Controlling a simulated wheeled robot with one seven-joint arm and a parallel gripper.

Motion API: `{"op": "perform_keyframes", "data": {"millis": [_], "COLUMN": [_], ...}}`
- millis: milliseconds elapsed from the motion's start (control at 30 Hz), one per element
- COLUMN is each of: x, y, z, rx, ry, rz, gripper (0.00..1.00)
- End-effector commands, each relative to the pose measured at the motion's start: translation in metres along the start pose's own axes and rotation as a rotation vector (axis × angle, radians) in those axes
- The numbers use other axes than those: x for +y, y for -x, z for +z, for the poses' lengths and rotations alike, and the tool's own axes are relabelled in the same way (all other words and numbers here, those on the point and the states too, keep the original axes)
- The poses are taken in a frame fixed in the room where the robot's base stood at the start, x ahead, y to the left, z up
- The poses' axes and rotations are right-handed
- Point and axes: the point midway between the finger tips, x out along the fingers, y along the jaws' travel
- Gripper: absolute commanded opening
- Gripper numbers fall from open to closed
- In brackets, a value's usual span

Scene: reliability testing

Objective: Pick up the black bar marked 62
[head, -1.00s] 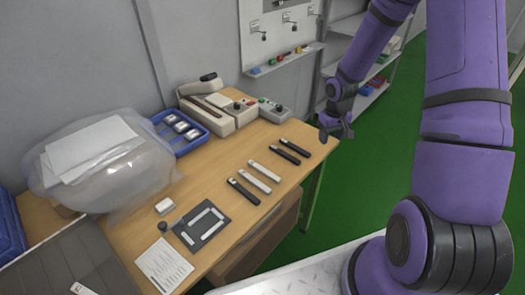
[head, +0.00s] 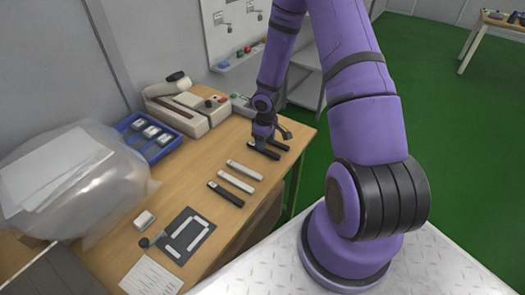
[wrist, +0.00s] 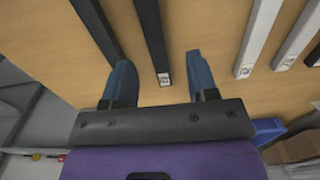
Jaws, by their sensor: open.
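Two black bars lie side by side at the right end of the table's row, partly hidden under my gripper (head: 265,145) in the head view. In the wrist view one black bar (wrist: 152,38) has a small white label at its near end, and the other black bar (wrist: 97,25) lies to its left. The number on the label is too small to read. My gripper (wrist: 161,85) is open and empty, and the labelled end lies between its fingertips in the picture. A third black bar (head: 225,194) lies at the left end of the row.
Two white bars (head: 237,182) (head: 244,170) lie between the black ones on the wooden table (head: 190,195). A dark frame plate (head: 186,237), blue tray (head: 150,140), beige device (head: 190,108) and plastic bag (head: 75,180) stand around. The table's right edge is close to my gripper.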

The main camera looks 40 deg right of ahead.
Motion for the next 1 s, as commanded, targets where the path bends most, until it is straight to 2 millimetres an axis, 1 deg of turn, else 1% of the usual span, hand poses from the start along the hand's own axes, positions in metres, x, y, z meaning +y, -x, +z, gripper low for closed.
{"op": "perform_keyframes", "data": {"millis": [200,333,433,667,767,800,867,900,1000], "x": [0.004,0.004,0.004,0.005,0.005,0.005,0.005,0.005,0.005], "y": [-0.028,-0.042,-0.048,-0.048,-0.048,-0.048,-0.048,-0.048,-0.048], "z": [-0.005,-0.005,-0.005,-0.005,-0.005,-0.005,-0.005,-0.005,-0.005], "rx": [-0.002,-0.002,-0.001,0.000,0.000,0.000,0.000,0.000,0.000], "ry": [0.002,0.002,0.001,0.000,0.000,0.000,0.000,0.000,0.000], "rz": [-0.001,0.000,-0.001,0.000,0.000,0.000,0.000,0.000,0.000], "gripper": [0.53,0.53,0.53,0.53,0.33,0.23,0.10,0.00,0.00]}}
